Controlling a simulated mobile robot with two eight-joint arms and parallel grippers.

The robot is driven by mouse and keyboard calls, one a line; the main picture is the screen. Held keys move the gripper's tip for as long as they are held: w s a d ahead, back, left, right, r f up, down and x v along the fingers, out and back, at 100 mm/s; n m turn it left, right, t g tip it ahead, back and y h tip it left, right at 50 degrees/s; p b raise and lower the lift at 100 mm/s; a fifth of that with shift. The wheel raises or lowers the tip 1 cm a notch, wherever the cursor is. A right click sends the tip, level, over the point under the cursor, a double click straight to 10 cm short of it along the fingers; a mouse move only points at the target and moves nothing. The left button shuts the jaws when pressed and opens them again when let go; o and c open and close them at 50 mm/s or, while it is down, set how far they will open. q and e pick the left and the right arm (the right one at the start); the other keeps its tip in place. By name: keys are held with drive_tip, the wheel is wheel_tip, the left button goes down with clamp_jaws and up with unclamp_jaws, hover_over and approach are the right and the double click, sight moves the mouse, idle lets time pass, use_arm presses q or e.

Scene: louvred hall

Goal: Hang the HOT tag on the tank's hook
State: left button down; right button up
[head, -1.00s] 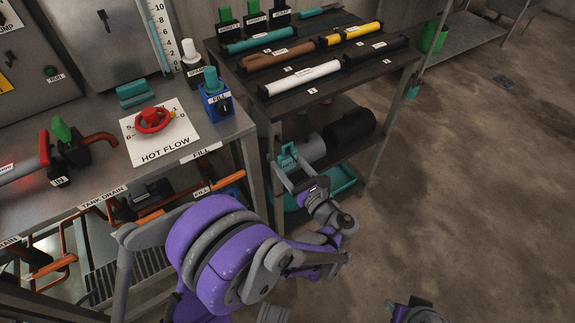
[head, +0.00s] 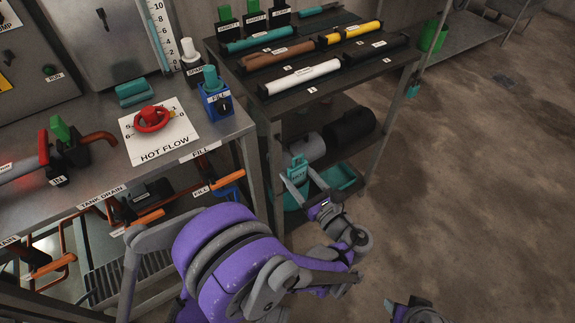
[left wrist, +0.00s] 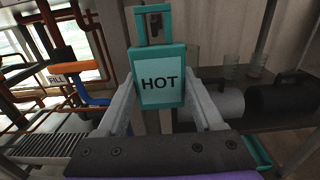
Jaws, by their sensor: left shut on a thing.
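The HOT tag (head: 298,170) is a teal plate with a pale label and a loop handle on top. My left gripper (head: 303,184) is shut on it and holds it upright in the air, in front of the shelf rack. In the left wrist view the tag (left wrist: 160,80) stands between the two grey fingers (left wrist: 163,108), loop upward and lettering facing the camera. I cannot make out the tank's hook in either view.
The metal bench (head: 225,132) on the left carries a red HOT FLOW valve (head: 152,118) and a blue FILL block (head: 215,102). The shelf rack (head: 405,72) holds coloured tubes above, dark cylinders (head: 352,130) and a teal tray (head: 340,176) below. Floor at right is clear.

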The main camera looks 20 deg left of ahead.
use_arm(q)
drive_tip(key=v, duration=0.6)
drive_tip(key=shift+s+d, duration=0.25)
drive_tip(key=shift+d, duration=0.1)
